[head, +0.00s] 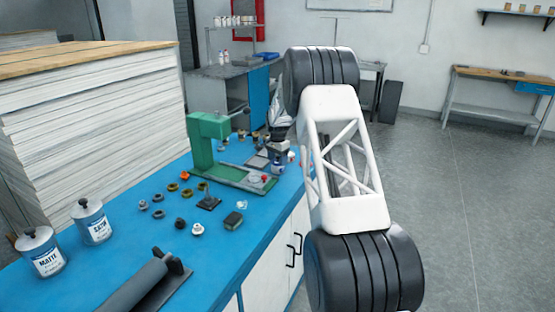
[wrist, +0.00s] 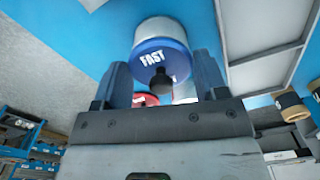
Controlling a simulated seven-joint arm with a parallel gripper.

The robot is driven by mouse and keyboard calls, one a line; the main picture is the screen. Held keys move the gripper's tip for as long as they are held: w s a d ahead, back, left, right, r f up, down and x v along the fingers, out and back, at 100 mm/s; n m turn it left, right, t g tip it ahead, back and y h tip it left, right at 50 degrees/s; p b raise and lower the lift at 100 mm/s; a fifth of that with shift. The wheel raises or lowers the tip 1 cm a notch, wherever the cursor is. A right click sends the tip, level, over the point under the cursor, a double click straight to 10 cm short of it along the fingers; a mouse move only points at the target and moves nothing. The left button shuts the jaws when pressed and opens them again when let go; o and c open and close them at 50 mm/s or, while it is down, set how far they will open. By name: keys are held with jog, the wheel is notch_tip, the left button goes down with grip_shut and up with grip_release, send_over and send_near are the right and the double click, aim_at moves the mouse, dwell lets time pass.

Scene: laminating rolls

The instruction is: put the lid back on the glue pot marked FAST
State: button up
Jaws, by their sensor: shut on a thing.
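A blue lid (wrist: 172,52) with the white word FAST and a black knob (wrist: 158,80) sits between the fingers of my gripper (wrist: 161,68) in the wrist view. The jaws are shut on the lid, knob towards the wrist. A white cylindrical body (wrist: 160,29) shows right beyond the lid; I cannot tell whether the two touch. In the head view my gripper (head: 278,132) is over the far right end of the blue bench, partly hidden by the arm. Small pots stand under it, too small to read.
A green press (head: 203,150) stands left of the gripper on the blue bench (head: 120,253). Several small rolls and knobs lie in front of it. Tins marked SATIN (head: 93,222) and MATTE (head: 42,254) stand at the left. A red item (wrist: 146,100) shows between the fingers.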

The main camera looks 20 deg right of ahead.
dwell(0.9)
jog(key=o, duration=1)
jog(key=shift+o, duration=0.3)
jog(key=shift+r, duration=0.1)
jog(key=shift+r, duration=3.3)
grip_shut()
jog(key=shift+f, duration=2.15)
